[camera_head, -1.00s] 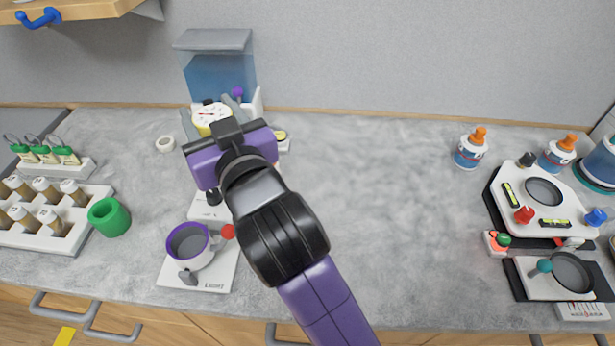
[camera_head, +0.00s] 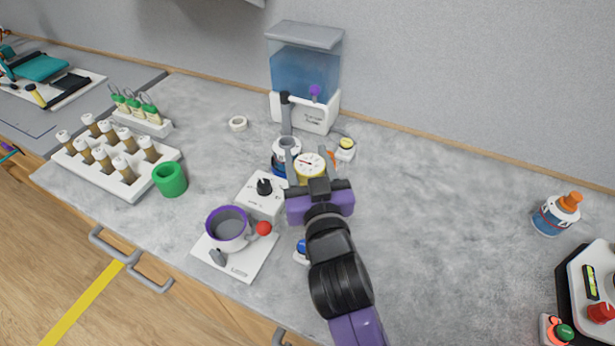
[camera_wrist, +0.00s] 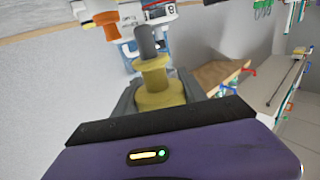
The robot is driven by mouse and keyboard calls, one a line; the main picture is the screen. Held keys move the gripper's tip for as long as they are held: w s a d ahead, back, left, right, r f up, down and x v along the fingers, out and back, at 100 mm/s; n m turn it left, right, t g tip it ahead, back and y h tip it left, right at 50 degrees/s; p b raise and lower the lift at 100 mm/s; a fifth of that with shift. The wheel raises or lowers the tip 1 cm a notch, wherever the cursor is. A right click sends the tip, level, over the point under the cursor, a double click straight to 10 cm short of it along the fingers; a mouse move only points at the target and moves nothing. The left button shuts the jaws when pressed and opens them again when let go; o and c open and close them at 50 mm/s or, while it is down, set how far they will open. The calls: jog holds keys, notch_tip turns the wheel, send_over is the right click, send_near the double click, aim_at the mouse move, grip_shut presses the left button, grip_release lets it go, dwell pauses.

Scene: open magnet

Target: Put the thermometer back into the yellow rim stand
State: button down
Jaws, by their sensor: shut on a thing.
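The thermometer (camera_head: 310,166) has a white dial with a yellow rim. My gripper (camera_head: 311,172) is shut on it, with a grey finger on each side, and seems to hold it above the counter. In the wrist view, a yellow stepped body with a grey end (camera_wrist: 153,80) sits between my gripper's fingers (camera_wrist: 157,95); it appears to be the thermometer. The yellow rim stand (camera_head: 346,146) is a small white block with a yellow ring on top, just behind and right of the thermometer. They look apart.
A blue water tank (camera_head: 304,75) on a white base stands behind. A white and blue bottle (camera_head: 285,152) is close left of my gripper. A purple-rimmed mug (camera_head: 228,226) stands on a white plate (camera_head: 262,262) at front left.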

jog(key=shift+f+b, duration=0.3)
jog(key=shift+f, duration=2.35)
jog(key=shift+f, duration=0.1)
jog(key=c, duration=0.6)
grip_release()
jog(key=shift+c, duration=0.2)
jog(key=shift+s, duration=0.1)
jog(key=b+v, duration=0.2)
jog(key=v, duration=0.8)
jog(key=shift+s, duration=0.2)
jog(key=shift+s+d, duration=0.25)
jog(key=shift+s, duration=0.45)
